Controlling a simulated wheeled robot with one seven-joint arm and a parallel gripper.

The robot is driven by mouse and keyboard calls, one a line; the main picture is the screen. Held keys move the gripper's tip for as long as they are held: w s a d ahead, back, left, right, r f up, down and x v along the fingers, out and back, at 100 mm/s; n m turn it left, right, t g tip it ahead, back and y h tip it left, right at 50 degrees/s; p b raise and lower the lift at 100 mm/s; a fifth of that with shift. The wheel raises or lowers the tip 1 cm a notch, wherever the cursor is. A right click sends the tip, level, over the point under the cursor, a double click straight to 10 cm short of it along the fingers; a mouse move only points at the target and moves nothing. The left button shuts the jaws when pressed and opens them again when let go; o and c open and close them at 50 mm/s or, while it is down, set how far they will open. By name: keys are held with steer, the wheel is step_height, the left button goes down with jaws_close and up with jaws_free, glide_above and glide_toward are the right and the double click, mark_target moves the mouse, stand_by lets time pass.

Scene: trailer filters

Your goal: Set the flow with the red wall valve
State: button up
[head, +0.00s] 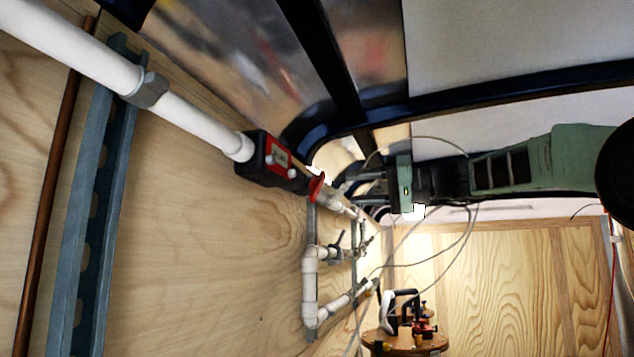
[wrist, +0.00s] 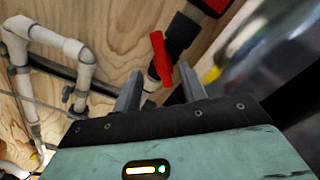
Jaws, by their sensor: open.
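The red valve handle (head: 317,186) sits on the white pipe run along the wooden wall, just past a black and red meter box (head: 268,158) in the head view. In the wrist view the red handle (wrist: 160,57) is a slim upright lever beside a black fitting (wrist: 181,33). My gripper (head: 362,183) is open and empty, to the right of the valve in the head view. In the wrist view its fingertips (wrist: 159,76) stand on either side of the handle's lower end. I cannot tell how deep the handle lies between them, and no contact shows.
White pipe elbows (head: 311,285) are on the wall below the valve. A dark ceiling rib (head: 325,55) and windows are close above my arm. Loose pale cables (head: 440,250) hang below it. A round wooden table (head: 400,343) with tools stands at the far end.

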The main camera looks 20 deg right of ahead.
mark_target(318, 192)
steer(key=p+x, duration=0.4)
steer(key=x, duration=0.5)
steer(key=shift+r, duration=0.1)
steer(key=shift+w+a+p, duration=0.3)
steer(key=shift+a, duration=0.05)
steer(key=shift+f, duration=0.2)
jaws_close()
